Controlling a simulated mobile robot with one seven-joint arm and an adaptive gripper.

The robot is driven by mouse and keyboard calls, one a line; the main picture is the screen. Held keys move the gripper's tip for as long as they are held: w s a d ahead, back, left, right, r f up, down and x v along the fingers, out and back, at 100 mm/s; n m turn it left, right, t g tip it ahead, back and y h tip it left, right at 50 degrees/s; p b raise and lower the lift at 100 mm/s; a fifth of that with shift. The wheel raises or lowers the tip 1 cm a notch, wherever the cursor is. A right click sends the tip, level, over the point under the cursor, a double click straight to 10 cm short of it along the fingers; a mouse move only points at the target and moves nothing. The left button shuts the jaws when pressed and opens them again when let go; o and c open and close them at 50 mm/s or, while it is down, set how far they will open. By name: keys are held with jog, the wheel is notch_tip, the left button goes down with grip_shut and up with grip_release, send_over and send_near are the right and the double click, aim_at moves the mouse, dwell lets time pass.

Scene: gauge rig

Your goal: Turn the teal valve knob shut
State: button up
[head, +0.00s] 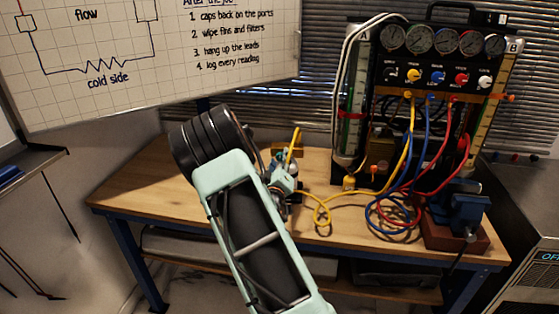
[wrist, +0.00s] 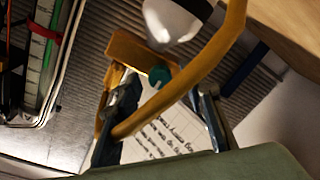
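The teal valve knob (wrist: 160,76) is small and dark teal, and sits against a brass block (wrist: 138,50) in the wrist view. My gripper (wrist: 167,92) is open, with one finger on each side of the picture and the knob between their lines, near the tips. No finger visibly touches the knob. A yellow hose (wrist: 190,85) crosses in front of the gap between the fingers. In the head view my gripper (head: 283,180) is over the bench beside the brass block (head: 287,149), partly hidden by my arm. I cannot make out the knob there.
A gauge panel (head: 440,62) with coloured hoses stands at the back right of the wooden bench (head: 140,193). A blue vise (head: 455,207) is at the right end. A whiteboard (head: 150,50) hangs at the left. The bench's left part is clear.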

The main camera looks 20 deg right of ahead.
grip_shut()
